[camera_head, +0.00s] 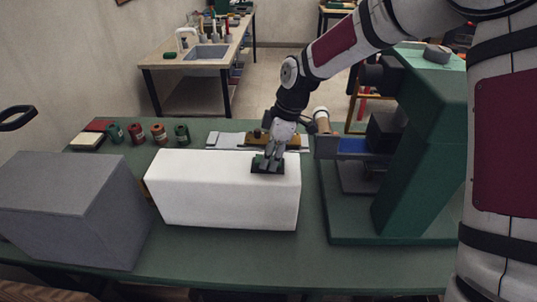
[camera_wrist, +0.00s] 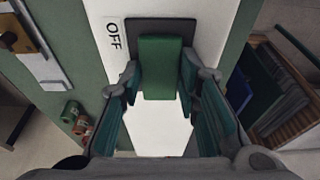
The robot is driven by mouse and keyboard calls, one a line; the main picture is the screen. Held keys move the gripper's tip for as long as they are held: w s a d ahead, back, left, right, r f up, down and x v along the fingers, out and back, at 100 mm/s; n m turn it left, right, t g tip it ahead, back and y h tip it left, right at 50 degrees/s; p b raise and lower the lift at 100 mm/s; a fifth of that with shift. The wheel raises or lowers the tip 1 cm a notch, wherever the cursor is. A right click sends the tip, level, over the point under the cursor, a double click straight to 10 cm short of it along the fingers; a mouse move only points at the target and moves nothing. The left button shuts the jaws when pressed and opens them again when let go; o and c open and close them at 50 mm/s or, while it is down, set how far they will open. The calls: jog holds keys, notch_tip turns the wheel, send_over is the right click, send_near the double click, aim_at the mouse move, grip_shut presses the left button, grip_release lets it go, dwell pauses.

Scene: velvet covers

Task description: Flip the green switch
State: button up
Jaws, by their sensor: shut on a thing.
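The green switch (camera_wrist: 162,62) is a green lever on a dark plate, with an OFF label (camera_wrist: 114,36) to its left in the wrist view. It is mounted on top of a long white box (camera_head: 215,190); in the head view the switch's dark base (camera_head: 258,168) is at the box's right end. My gripper (camera_wrist: 160,84) points down at it, its two fingers on either side of the lever and closed against it. In the head view my gripper (camera_head: 268,160) partly hides the lever.
A grey box (camera_head: 70,205) stands left of the white box. A large green machine (camera_head: 420,150) stands close on the right. Several small spools (camera_head: 159,134) and a flat wooden-and-metal tool (camera_head: 228,140) lie behind. The green bench's front strip (camera_head: 240,262) is clear.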

jog(key=shift+s+d+f+y, duration=0.1)
jog(key=shift+f+y, duration=0.05)
jog(key=shift+y, duration=0.25)
jog(key=o, duration=1.2)
jog(key=shift+c, duration=0.2)
jog(key=v, duration=1.2)
jog(key=s+d+r+m+t+h, duration=0.1)
jog(key=s+d+r+m, duration=0.2)
jog(key=s, duration=0.6)
jog(key=s+d+r+m+t+h, duration=0.1)
jog(key=s+d+r+m+t, duration=0.1)
jog(key=s+d+r+m, duration=0.2)
jog(key=s+d+r+m+t+h, duration=0.1)
jog(key=s+d+r+m, duration=0.3)
jog(key=s+d+m, duration=0.4)
jog(key=s+m+t, duration=0.1)
jog(key=s+m, duration=0.1)
jog(key=s, duration=0.4)
jog(key=shift+s+m+h, duration=0.3)
jog(key=shift+h, duration=0.1)
